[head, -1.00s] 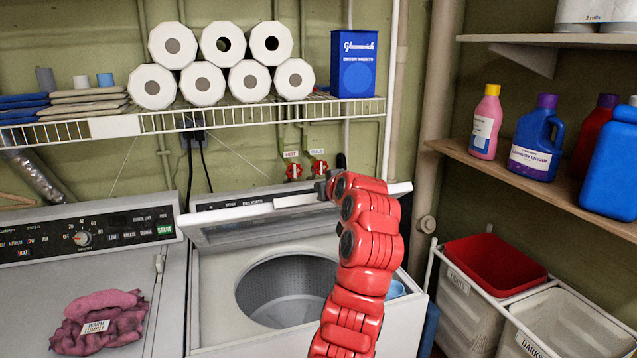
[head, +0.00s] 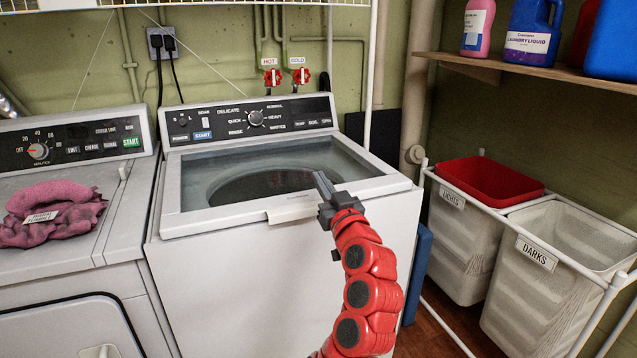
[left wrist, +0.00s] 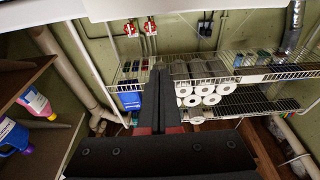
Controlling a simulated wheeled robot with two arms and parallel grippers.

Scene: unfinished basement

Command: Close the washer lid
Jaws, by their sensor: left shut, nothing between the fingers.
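The white washer (head: 250,290) stands in the middle of the head view. Its lid (head: 390,185) has a framed window, through which the dark drum opening shows. The lid lies down over the washer top; I cannot tell whether a small gap remains at its front edge. A pale handle (head: 293,208) sits at the lid's front edge. My left gripper (head: 325,187) is shut and empty, at the front edge just right of the handle; I cannot tell whether it touches the lid. Its shut fingers also show in the left wrist view (left wrist: 165,95). My right gripper is out of view.
A dryer (head: 110,225) with a pink cloth (head: 50,212) on top stands left of the washer. Hampers (head: 535,290) and a red bin (head: 490,182) stand at the right, below a shelf (head: 560,72) with bottles. The wall behind carries red valves (head: 272,77).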

